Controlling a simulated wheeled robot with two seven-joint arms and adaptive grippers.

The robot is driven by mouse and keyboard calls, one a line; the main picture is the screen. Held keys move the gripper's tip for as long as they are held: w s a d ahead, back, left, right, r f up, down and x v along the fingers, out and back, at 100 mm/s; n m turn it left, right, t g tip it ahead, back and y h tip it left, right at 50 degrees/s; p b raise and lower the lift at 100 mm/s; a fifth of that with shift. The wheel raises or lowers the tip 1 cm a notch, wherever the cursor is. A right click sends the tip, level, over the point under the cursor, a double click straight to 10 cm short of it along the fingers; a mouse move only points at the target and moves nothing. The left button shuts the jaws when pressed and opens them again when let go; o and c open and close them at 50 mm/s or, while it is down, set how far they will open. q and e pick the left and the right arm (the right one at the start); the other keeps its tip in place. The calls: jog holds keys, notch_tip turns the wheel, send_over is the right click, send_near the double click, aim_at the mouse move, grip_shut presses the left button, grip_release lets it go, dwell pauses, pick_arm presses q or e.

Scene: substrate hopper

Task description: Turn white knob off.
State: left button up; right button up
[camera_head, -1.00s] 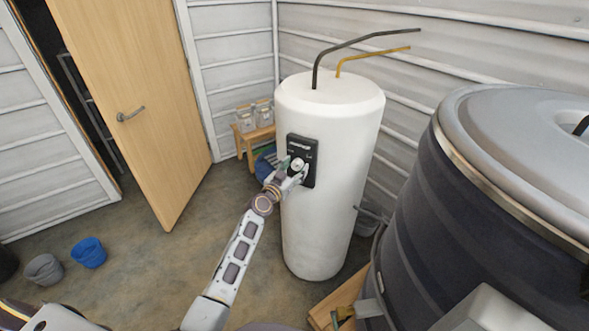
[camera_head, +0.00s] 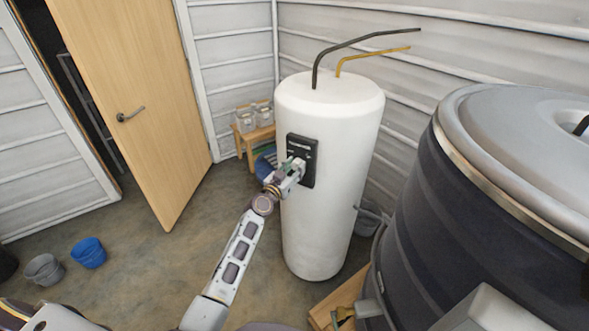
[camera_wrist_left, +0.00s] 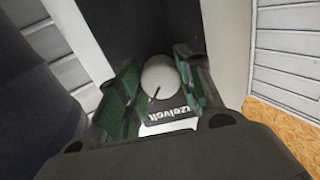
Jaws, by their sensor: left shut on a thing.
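The white knob (camera_wrist_left: 160,76) is round, with a short dark mark pointing to the lower left in the left wrist view. It sits on a black control panel (camera_head: 309,151) on the front of a tall white tank (camera_head: 322,225). My left gripper (camera_head: 294,167) is at the panel and hides the knob in the head view. In the left wrist view, its green-padded fingers (camera_wrist_left: 160,88) stand on both sides of the knob, shut on it. My right gripper is not in view.
A large dark vat (camera_head: 430,220) stands close on the right. A wooden stool (camera_head: 251,138) with clear containers stands behind the tank. An open wooden door (camera_head: 140,110) is at the left.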

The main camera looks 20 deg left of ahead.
pick_arm(q)
jog(key=shift+n, duration=1.3)
jog(key=n, duration=0.3)
jog(key=shift+n, duration=0.5)
jog(key=n, duration=0.5)
jog(key=shift+d+p, duration=0.1)
jog(key=shift+p, duration=0.25)
jog(key=n, duration=0.4)
jog(key=shift+r, duration=0.1)
jog(key=shift+n+p, duration=0.35)
jog(key=shift+n, duration=0.25)
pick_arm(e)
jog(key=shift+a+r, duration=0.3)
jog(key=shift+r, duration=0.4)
pick_arm(q)
jog(key=shift+o, duration=0.2)
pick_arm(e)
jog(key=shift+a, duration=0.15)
pick_arm(q)
jog(key=shift+c, duration=0.2)
